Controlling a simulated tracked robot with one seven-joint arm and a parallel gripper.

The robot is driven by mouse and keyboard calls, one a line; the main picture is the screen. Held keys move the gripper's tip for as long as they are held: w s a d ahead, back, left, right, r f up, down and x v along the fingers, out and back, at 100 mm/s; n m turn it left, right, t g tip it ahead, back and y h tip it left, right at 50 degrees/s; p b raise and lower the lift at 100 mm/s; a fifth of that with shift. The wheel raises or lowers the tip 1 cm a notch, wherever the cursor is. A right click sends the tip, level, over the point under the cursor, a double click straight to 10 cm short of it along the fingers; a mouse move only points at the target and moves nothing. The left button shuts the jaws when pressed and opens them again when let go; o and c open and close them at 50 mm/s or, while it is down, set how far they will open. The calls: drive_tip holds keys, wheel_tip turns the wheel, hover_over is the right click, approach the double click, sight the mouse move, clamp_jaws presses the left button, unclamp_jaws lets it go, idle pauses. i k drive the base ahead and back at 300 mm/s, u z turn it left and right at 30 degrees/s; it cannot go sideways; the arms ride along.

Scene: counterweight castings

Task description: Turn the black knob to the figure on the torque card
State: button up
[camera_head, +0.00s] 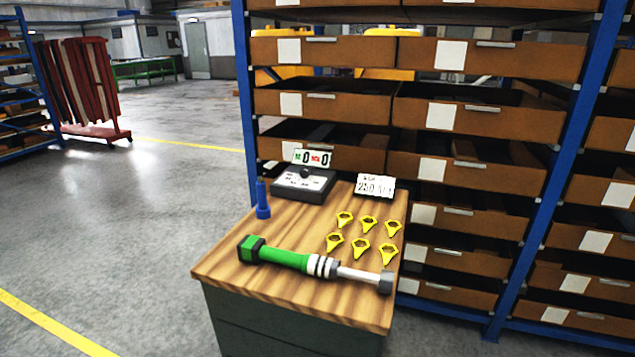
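A dark box (303,184) with a white face plate stands at the back left of the wooden bench top (225,268). A small black knob (305,172) appears to sit at the top of its plate; its pointer and setting are too small to read. The torque card (375,187) is white, stands tilted at the back right of the bench and seems to read 250 with a unit after it, its top line too small to read. My gripper is not in view.
A green-handled torque wrench (315,264) lies across the bench front. Several yellow pointer tags (361,244) lie behind it. A blue upright torch-like object (263,200) stands left of the box. Shelves of brown bins (480,105) rise behind.

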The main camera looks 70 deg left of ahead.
sight(304, 172)
drive_tip(key=z, duration=0.45)
drive_tip(key=i, duration=0.15)
drive_tip(key=u, duration=3.05)
drive_tip(key=k, duration=0.9)
drive_tip(key=u, duration=0.2)
drive_tip(key=i, duration=0.8)
drive_tip(key=z, duration=0.2)
